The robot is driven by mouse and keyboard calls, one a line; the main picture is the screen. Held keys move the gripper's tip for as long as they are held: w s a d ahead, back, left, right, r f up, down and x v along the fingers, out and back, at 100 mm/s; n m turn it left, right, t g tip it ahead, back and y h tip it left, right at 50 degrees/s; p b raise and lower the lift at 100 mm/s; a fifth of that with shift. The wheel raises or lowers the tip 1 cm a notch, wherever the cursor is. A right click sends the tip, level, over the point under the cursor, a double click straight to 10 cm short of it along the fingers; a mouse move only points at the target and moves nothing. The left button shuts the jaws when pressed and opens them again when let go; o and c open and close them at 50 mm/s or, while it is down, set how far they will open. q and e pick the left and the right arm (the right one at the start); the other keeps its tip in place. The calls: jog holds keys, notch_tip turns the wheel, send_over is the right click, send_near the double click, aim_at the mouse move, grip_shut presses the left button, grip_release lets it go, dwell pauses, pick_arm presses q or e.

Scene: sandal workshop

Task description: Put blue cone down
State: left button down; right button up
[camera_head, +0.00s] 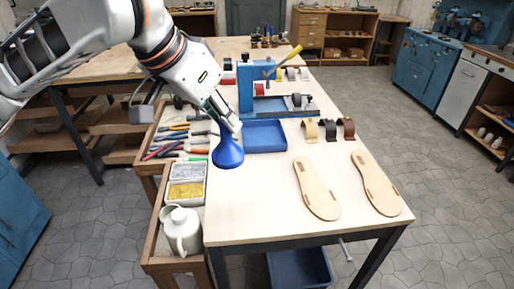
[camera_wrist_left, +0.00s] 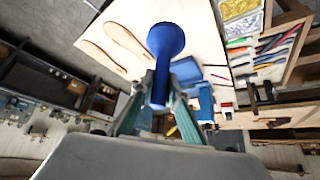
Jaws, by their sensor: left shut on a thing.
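The blue cone (camera_head: 228,154) hangs wide end down from my left gripper (camera_head: 226,117) in the head view, over the left part of the pale workbench (camera_head: 258,205). I cannot tell for sure whether its rim touches the bench top. In the left wrist view the cone (camera_wrist_left: 166,42) sits with its narrow stem between the two fingers of my left gripper (camera_wrist_left: 160,88), which is shut on it. The stem is partly hidden by the fingers in the head view. My right gripper is not in view.
A blue tray (camera_head: 265,137) lies just behind the cone, with a blue press (camera_head: 246,88) beyond. Two sandal soles (camera_head: 316,190) (camera_head: 376,184) lie to the right. A side rack holds tools, bins (camera_head: 186,191) and a white jug (camera_head: 182,231). The bench's front left is clear.

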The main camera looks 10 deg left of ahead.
aim_at(221, 147)
pick_arm(q)
notch_tip(221, 147, down, 8)
jog(key=shift+f+b, duration=0.1)
jog(key=shift+b, duration=0.7)
jog(key=shift+w+f+b, duration=0.1)
jog(key=shift+f+b, duration=1.8)
jog(key=shift+f, duration=3.45)
jog(key=shift+r, duration=0.1)
jog(key=c, duration=2)
grip_release()
